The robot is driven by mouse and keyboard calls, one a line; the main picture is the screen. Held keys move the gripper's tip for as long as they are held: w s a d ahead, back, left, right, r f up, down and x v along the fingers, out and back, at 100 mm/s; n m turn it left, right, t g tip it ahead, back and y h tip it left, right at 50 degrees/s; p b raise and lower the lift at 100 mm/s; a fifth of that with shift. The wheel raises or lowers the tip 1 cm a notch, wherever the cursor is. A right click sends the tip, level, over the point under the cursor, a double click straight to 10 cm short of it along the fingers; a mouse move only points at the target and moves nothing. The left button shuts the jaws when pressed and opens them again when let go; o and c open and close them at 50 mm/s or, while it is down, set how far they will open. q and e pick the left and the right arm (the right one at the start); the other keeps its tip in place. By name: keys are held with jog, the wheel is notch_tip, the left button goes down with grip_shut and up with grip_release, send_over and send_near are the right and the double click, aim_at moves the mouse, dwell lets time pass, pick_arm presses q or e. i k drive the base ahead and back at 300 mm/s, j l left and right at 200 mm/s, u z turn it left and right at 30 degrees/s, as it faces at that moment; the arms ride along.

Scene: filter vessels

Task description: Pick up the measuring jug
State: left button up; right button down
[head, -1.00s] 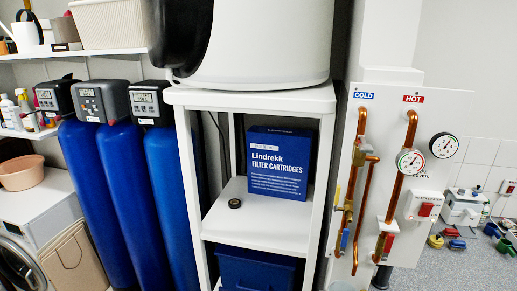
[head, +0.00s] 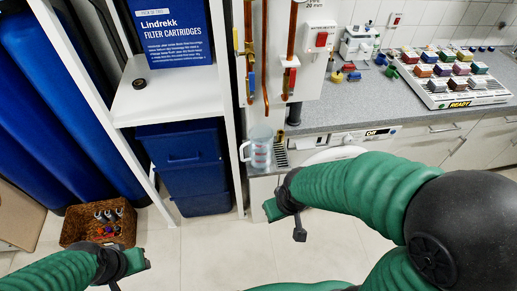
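The measuring jug (head: 260,148) is clear, with reddish markings and a handle on its left. My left gripper (head: 132,266) is low at the left, well away from the jug, over the floor. Neither gripper visibly holds anything. The angle does not show clearly whether their fingers are open or shut.
A white shelf unit (head: 180,100) with blue bins (head: 188,165) stands left of the jug. A drain grate (head: 281,155) and copper pipes (head: 291,50) are close to the jug. A wicker basket (head: 82,226) with small items sits on the floor. A block rack (head: 455,95) stands farther right.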

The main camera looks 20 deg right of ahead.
aim_at(256, 149)
jog(key=i+j+z, duration=0.2)
jog(key=i+z, duration=0.25)
jog(key=i+j+z, duration=0.45)
jog(key=k+l+z, duration=0.1)
jog(key=z, duration=0.6)
